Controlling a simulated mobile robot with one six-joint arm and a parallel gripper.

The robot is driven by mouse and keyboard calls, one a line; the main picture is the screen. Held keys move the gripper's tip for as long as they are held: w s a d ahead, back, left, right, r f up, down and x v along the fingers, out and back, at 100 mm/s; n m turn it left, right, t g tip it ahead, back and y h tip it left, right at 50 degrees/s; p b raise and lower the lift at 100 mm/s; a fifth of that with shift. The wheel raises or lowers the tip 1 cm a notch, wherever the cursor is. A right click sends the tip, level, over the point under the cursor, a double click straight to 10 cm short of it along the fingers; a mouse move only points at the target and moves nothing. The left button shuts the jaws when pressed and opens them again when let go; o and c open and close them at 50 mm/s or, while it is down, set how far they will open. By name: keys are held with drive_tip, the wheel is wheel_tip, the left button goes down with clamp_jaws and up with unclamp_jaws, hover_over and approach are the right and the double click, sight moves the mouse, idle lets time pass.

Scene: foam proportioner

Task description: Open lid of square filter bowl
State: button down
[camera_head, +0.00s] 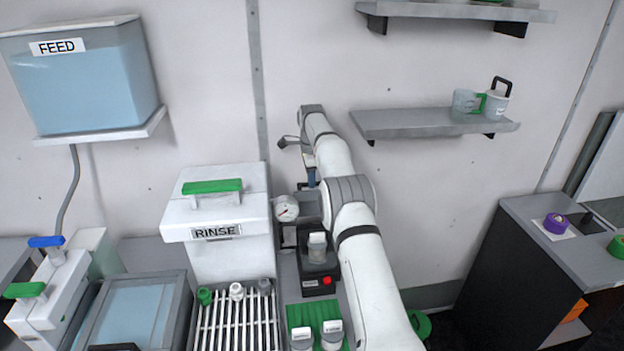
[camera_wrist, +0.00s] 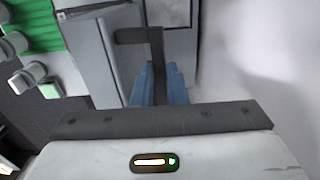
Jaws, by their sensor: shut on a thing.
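My gripper (camera_wrist: 159,88) has blue fingers shut on a dark grey bar-shaped handle (camera_wrist: 157,48), which stands between the fingertips. A short arm of the bar sticks out to the left at its top. The handle appears to belong to the square filter bowl, a grey box (camera_wrist: 116,45) just beyond the fingers in the wrist view. In the head view the grey box (camera_head: 309,204) is beside the gauge, below my gripper (camera_head: 311,178), and partly hidden by my arm. Whether its lid is raised cannot be told.
The white RINSE tank (camera_head: 222,237) with a green-handled lid stands left of the gauge (camera_head: 286,208). A black unit with a red button (camera_head: 318,275) holds a clear jar (camera_head: 317,247) in front. A wall shelf (camera_head: 420,122) bears cups.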

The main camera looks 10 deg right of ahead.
drive_tip(key=shift+f, duration=0.75)
drive_tip(key=c, duration=1.6)
unclamp_jaws()
drive_tip(key=shift+r, duration=0.1)
drive_tip(key=shift+o, duration=0.7)
drive_tip(key=shift+r, duration=0.2)
drive_tip(key=shift+w, duration=0.1)
drive_tip(key=shift+r, duration=0.15)
